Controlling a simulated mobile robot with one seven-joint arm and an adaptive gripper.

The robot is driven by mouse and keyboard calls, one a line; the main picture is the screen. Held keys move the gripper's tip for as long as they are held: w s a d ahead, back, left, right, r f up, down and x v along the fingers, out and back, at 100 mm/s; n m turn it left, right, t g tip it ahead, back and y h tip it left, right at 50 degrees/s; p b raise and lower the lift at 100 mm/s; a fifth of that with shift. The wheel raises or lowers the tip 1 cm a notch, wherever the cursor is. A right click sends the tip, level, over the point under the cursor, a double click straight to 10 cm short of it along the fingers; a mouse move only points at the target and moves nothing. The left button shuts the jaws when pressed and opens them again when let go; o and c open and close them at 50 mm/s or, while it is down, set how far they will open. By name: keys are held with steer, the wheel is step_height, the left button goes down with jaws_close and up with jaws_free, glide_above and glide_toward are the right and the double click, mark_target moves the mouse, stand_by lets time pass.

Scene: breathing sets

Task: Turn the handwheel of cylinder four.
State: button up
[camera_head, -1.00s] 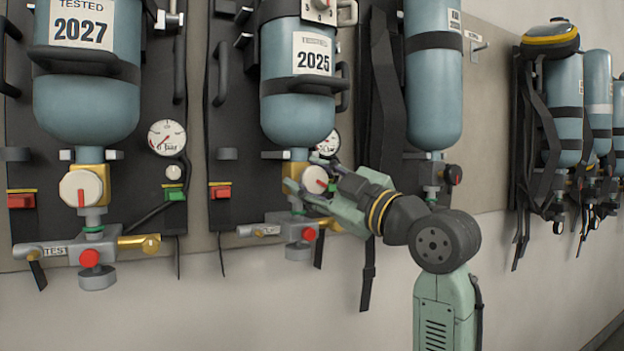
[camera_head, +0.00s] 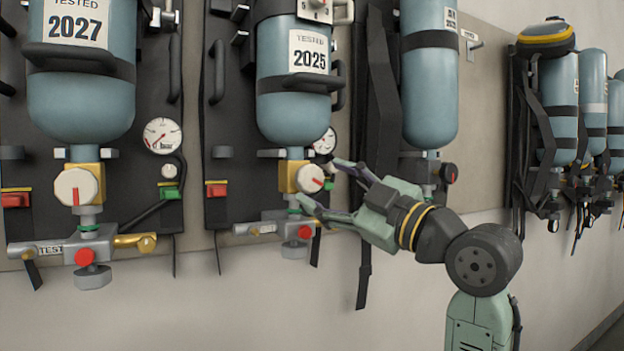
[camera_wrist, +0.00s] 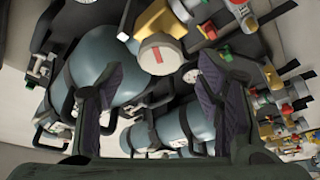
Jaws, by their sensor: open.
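The handwheel (camera_head: 309,179) in front of my gripper is a round white knob with a red mark. It sits on a brass valve under the blue cylinder (camera_head: 293,105) tagged 2025. No cylinder number is legible, so I cannot tell whether this is cylinder four. My gripper (camera_head: 320,182) is open and empty, just right of the handwheel, with one finger above its level and one below. In the wrist view a white handwheel (camera_wrist: 160,54) with a red line shows beyond and above the gap between the open fingers (camera_wrist: 165,85), apart from them.
A pressure gauge (camera_head: 325,141) sits close above the upper finger. Black straps (camera_head: 366,240) hang behind the gripper. A cylinder tagged 2027 (camera_head: 82,95) with its own white handwheel (camera_head: 75,187) hangs to the left. Several more cylinders hang right. The space below is free.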

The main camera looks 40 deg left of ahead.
steer(key=v, duration=0.6)
steer(key=shift+d, duration=0.3)
steer(key=shift+s, duration=0.1)
stand_by(3.9)
